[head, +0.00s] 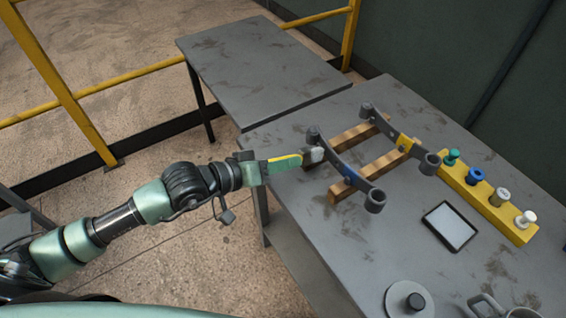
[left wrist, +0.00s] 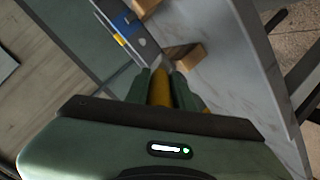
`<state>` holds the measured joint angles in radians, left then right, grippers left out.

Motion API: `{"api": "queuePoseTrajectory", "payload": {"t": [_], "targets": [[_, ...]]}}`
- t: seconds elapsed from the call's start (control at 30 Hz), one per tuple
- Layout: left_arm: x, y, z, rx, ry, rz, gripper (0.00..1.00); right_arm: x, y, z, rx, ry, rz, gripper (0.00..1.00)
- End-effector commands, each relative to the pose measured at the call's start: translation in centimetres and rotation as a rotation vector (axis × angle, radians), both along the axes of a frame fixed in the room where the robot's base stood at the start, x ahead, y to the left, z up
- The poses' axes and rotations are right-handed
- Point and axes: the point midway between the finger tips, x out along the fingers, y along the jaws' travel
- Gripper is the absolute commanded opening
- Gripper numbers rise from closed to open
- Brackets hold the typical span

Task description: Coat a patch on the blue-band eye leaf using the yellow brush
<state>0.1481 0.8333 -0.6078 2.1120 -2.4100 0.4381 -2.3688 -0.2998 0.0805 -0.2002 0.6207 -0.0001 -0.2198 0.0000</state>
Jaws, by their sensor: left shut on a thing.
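The blue-band eye leaf (head: 333,155) is a dark curved strip with an eye at each end and a blue band near its middle. It lies across two wooden bars on the grey table. My left gripper (head: 290,161) is shut on the yellow brush (head: 316,155). The brush's pale head is at the left part of this leaf, close to its upper eye; I cannot tell if it touches. The wrist view shows the yellow handle (left wrist: 160,88) between the green fingers and a blue band (left wrist: 122,22) beyond. My right gripper is not in view.
A yellow-band leaf (head: 418,152) lies beside it on the wooden bars (head: 387,163). A yellow rack (head: 480,193) holds several coloured pegs. A dark-framed tablet (head: 450,227), a round lidded item (head: 410,301) and a mug (head: 487,305) stand nearer. Another grey table (head: 260,70) is behind, bare.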

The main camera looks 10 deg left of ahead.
Motion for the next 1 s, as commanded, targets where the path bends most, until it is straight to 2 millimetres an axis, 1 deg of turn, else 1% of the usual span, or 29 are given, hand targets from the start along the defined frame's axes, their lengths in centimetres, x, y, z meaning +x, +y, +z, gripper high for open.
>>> {"api": "queuePoseTrajectory", "payload": {"t": [0.5,1.0], "targets": [[0.6,-0.7,0.0,-0.001,0.000,-0.001,0.00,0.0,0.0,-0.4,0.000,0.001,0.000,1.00],[-2.1,-3.1,0.1,-0.002,-0.001,0.000,0.00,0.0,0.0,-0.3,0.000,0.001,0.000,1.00]]}}
